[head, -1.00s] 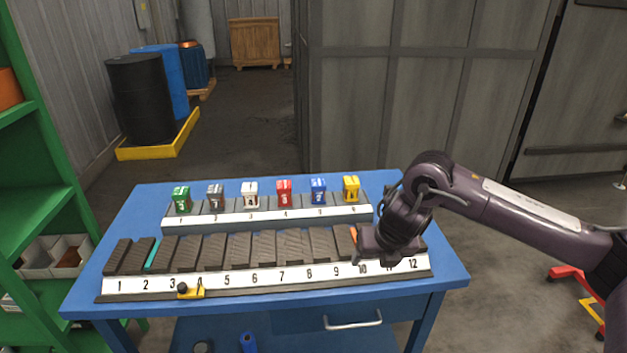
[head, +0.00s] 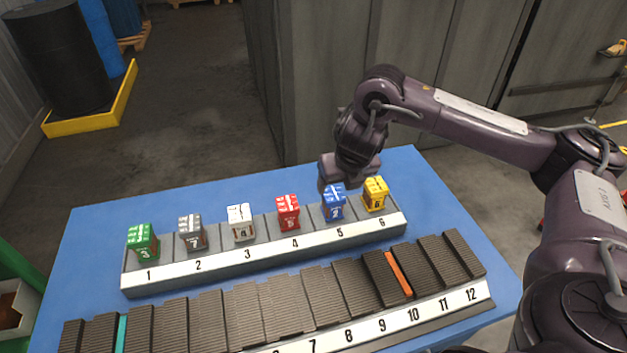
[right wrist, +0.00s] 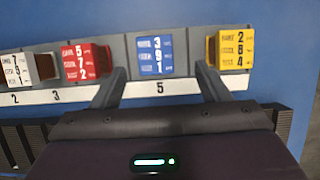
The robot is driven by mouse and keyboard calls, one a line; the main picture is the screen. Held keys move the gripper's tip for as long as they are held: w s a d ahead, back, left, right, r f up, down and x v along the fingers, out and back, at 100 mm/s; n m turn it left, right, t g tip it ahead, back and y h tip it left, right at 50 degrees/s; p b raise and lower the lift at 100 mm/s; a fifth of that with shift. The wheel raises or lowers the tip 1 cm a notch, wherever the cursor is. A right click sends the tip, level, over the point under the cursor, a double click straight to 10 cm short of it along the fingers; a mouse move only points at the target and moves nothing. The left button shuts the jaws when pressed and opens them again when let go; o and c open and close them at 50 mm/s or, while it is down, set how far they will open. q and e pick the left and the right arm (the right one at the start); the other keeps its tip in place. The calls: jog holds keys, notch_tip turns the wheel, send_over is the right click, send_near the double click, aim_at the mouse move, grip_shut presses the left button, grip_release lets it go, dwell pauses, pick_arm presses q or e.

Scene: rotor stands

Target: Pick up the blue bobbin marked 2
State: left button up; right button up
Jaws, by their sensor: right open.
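The blue bobbin (head: 334,203) stands upright in slot 5 of the back rack; the mark on its front looks like a 2 but is small. In the right wrist view the blue bobbin (right wrist: 155,56) shows its top face with several digits. My right gripper (head: 347,175) is at the blue bobbin, just above and behind it in the head view. In the right wrist view its open fingers (right wrist: 161,70) point to either side of the bobbin, with a gap on both sides. Whether they reach down beside it, I cannot tell. My left gripper is not in view.
The yellow bobbin (head: 375,194) stands close by in slot 6, near one finger. The red bobbin (head: 288,212) is in slot 4; white, grey and green ones stand further left. A front rack (head: 480,296) holds dark ribbed blocks. Blue tabletop (head: 240,190) behind the racks is clear.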

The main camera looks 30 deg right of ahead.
aim_at(334, 194)
jog(key=shift+w+f, duration=0.1)
jog(key=shift+w, duration=0.05)
jog(key=shift+b+x, duration=1)
jog(key=shift+x, duration=0.2)
jog(key=f, duration=0.1)
jog(key=f+b, duration=0.1)
jog(key=f, duration=0.1)
jog(key=shift+w+a+f+b, duration=0.25)
jog(key=shift+w+f+b, duration=0.1)
jog(key=shift+b, duration=0.05)
jog(key=shift+w+d+f, duration=0.1)
jog(key=shift+w+f, duration=0.3)
jog(key=shift+f, duration=0.15)
jog(key=shift+r, duration=0.1)
jog(key=shift+c, duration=0.3)
jog(key=c, duration=0.4)
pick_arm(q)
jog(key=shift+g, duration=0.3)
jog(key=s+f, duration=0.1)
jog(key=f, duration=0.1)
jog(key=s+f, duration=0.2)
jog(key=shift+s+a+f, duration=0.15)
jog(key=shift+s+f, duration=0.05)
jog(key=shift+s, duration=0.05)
pick_arm(e)
jog(key=c, duration=0.8)
